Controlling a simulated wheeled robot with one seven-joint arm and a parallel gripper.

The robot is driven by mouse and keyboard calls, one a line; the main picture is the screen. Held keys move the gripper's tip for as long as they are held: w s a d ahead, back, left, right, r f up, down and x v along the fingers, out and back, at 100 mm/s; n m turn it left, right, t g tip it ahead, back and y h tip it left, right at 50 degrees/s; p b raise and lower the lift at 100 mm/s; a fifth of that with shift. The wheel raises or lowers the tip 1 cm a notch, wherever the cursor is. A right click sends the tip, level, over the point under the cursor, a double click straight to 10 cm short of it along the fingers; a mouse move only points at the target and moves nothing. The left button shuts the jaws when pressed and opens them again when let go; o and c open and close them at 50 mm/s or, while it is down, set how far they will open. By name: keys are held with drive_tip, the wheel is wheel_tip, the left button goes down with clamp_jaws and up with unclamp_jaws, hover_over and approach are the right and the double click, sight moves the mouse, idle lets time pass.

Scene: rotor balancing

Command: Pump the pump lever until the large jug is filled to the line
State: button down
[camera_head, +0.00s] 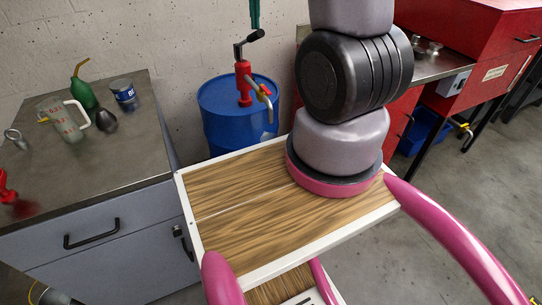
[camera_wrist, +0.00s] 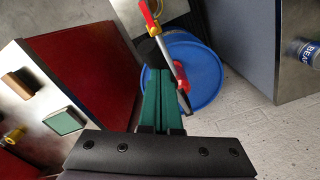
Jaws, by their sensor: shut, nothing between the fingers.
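The hand pump (camera_head: 243,82) is red and stands on top of a blue drum (camera_head: 222,125). Its dark pump lever (camera_head: 253,37) sticks out at the top with a black grip. My gripper's green fingers (camera_head: 254,14) are just above the grip; I cannot tell whether they touch it. In the wrist view the green fingers (camera_wrist: 159,85) are together and empty, pointing at the drum (camera_wrist: 208,60). The spout has a yellow tap with a red handle (camera_head: 265,91). A clear jug with a pale handle (camera_head: 64,122) stands on the left bench, away from the spout. Its fill level is unclear.
The grey bench (camera_head: 35,185) also holds a green oil can (camera_head: 83,95), a blue can (camera_head: 123,93) and a dark rounded object (camera_head: 106,121). A red cabinet (camera_head: 470,50) stands at the right. My own wooden deck and arm fill the foreground.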

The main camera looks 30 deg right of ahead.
wheel_tip(320, 180, up, 9)
drive_tip(key=w, duration=0.1)
drive_tip(key=shift+f, duration=0.2)
drive_tip(key=shift+a, duration=0.1)
idle(0.9)
